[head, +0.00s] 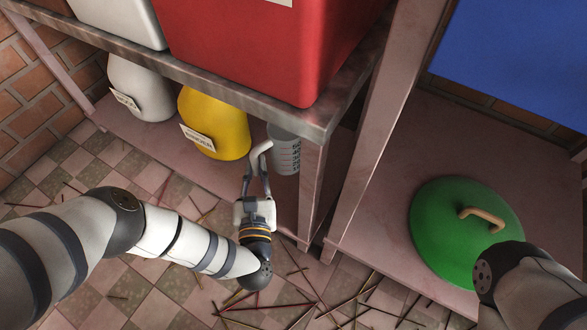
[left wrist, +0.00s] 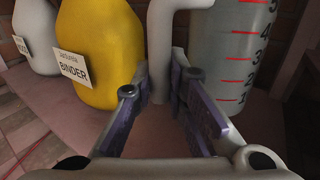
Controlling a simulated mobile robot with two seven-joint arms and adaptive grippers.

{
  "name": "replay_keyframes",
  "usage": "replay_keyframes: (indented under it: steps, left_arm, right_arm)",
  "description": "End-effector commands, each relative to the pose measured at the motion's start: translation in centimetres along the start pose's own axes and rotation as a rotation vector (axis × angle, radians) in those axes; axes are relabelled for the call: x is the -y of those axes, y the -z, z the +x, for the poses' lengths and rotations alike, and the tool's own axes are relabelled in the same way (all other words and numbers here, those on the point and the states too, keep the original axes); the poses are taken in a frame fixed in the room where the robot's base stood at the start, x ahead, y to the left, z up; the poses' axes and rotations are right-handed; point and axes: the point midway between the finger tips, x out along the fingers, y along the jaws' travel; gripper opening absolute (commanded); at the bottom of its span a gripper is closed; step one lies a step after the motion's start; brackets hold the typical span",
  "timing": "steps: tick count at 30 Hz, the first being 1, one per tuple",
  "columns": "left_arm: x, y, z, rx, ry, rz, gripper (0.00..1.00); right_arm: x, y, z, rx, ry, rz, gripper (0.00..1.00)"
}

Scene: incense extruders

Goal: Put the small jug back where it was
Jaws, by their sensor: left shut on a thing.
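The small jug (head: 286,150) is grey, with red measuring marks and numbers. It is upright at the lower shelf, right of the yellow binder bottle (head: 222,125). I cannot tell whether its base touches the shelf. My left gripper (head: 257,170) reaches in from the front and is shut on the jug's pale handle. In the left wrist view the jug (left wrist: 235,50) is at the upper right, and its handle (left wrist: 164,50) comes down between the fingers. My right gripper is not in view.
A white labelled bottle (head: 140,90) stands left of the yellow one. A red container (head: 270,45) is on the shelf above. The shelf post (head: 311,190) is close to the jug's right. A green lid (head: 465,235) lies at right. Thin sticks litter the tiled floor.

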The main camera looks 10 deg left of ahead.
Motion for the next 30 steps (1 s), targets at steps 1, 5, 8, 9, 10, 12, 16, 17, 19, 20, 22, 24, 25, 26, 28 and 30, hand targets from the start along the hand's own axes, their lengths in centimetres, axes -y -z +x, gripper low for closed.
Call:
replay_keyframes:
  steps: [1,5,8,9,10,12,16,17,19,20,22,24,25,26,28,30]
  left_arm:
    - [0.0,1.6,-0.2,-0.007,0.001,0.002,0.0]
    - [0.0,4.8,-0.2,-0.006,0.0,0.003,0.0]
    - [0.0,6.2,-0.2,-0.004,0.001,0.003,0.0]
    - [0.0,7.1,-0.1,-0.004,0.001,0.003,0.0]
    - [0.0,7.8,-0.1,-0.002,0.0,0.003,0.0]
    - [0.0,8.9,-0.1,-0.002,0.001,0.003,0.0]
    - [0.0,9.8,-0.1,0.0,0.001,0.001,0.0]
    - [0.0,9.8,-0.1,-0.001,0.001,0.001,0.0]
    - [0.0,9.7,-0.1,-0.001,0.001,0.001,0.0]
    - [0.0,9.7,-0.1,-0.001,0.001,0.001,0.0]
    - [0.0,9.8,-0.1,-0.001,0.001,0.002,0.0]
    - [0.0,10.0,-0.2,-0.002,0.0,0.002,0.0]
    - [0.0,10.1,-0.2,-0.002,0.0,0.002,0.17]
    - [0.0,10.0,-0.1,-0.002,0.0,0.002,0.24]
    - [0.0,10.0,-0.1,-0.002,0.0,0.002,0.33]
    - [0.0,10.0,-0.1,-0.002,0.0,0.002,0.33]
  right_arm:
    - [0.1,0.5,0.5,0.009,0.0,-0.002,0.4]
    - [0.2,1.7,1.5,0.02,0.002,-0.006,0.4]
    - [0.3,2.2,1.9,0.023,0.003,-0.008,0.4]
    - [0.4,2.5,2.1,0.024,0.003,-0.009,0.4]
    - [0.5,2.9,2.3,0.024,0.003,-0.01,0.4]
    - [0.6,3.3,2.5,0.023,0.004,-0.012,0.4]
    - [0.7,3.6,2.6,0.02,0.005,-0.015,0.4]
    - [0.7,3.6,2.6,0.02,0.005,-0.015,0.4]
    - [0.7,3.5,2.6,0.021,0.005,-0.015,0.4]
    - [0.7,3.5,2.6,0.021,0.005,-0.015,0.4]
    - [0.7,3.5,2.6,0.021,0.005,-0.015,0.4]
    - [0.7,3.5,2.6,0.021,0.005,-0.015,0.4]
    - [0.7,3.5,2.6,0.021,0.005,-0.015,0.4]
    - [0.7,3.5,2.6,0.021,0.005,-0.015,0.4]
    - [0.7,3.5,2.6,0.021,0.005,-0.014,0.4]
    - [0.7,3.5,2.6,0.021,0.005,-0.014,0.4]
